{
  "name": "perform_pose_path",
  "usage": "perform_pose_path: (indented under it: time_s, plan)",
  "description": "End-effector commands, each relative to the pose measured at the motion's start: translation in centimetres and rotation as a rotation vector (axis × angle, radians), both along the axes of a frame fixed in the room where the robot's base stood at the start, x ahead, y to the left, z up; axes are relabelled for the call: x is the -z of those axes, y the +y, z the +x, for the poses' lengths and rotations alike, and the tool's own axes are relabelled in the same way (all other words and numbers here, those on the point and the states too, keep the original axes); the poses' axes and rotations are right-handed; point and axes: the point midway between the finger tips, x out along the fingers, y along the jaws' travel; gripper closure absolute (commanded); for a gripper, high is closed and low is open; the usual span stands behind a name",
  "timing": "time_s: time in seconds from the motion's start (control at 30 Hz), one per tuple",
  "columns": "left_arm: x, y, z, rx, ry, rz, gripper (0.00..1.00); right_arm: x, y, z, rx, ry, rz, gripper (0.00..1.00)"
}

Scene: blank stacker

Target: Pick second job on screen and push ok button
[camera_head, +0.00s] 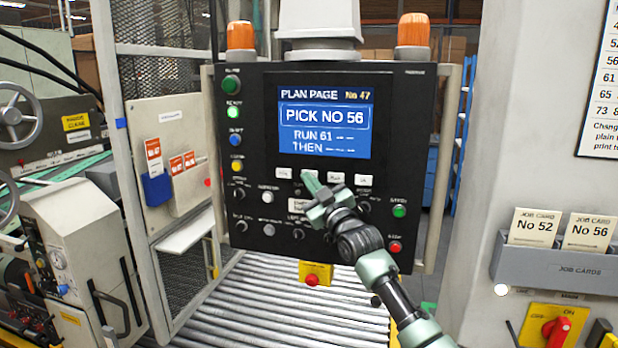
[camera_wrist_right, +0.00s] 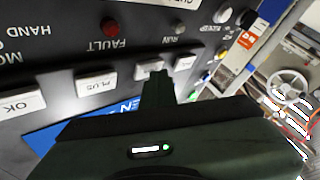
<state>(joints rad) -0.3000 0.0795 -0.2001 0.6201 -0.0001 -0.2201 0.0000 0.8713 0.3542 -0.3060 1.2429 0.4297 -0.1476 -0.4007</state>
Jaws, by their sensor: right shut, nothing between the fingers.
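The screen (camera_head: 325,113) on the black control panel reads "PLAN PAGE No 47", with "PICK NO 56" framed and "RUN 61" and "THEN" below. A row of white keys sits under it. The OK button (camera_head: 361,180) is at the row's right end, with the PLUS key (camera_head: 335,178) beside it. My right gripper (camera_head: 311,180) is shut and empty at the second key from the left, partly covering it. In the right wrist view, upside down, its fingertip (camera_wrist_right: 155,83) is at that key (camera_wrist_right: 150,69); contact is unclear. The OK button (camera_wrist_right: 20,103) shows at left.
Lamps and knobs flank the keys, including a red button (camera_head: 395,247) and green button (camera_head: 399,211) at lower right. A grey holder (camera_head: 555,268) at right carries job cards No 52 (camera_head: 535,227) and No 56 (camera_head: 588,232). A roller conveyor (camera_head: 270,300) runs below the panel.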

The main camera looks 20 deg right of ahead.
Motion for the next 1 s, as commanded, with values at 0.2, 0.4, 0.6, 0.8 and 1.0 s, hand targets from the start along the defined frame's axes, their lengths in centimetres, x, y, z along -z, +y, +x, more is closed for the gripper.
perform_pose_path:
  time_s: [0.2, 0.4, 0.6, 0.8, 1.0]
  plan:
    - [0.0, 0.0, 0.0, 0.0, 0.0, 0.0, 0.64, 0.0, 0.0, 0.0, 0.001, 0.0, 0.0, 1.0]
    - [-0.5, 0.0, 0.0, 0.0, 0.0, 0.0, 0.64, -0.1, 0.2, -0.4, 0.0, 0.001, 0.001, 1.0]
    - [-1.2, 0.0, 0.0, 0.0, 0.0, 0.0, 0.64, -0.1, 0.8, -1.2, 0.0, 0.001, 0.001, 1.0]
    - [-1.1, 0.0, 0.0, 0.0, 0.0, 0.0, 0.64, 0.1, 0.8, -1.3, 0.001, 0.0, 0.0, 1.0]
    - [-1.5, 0.0, 0.0, 0.0, 0.0, 0.0, 0.64, 0.0, 1.1, -1.6, -0.001, 0.001, 0.001, 1.0]
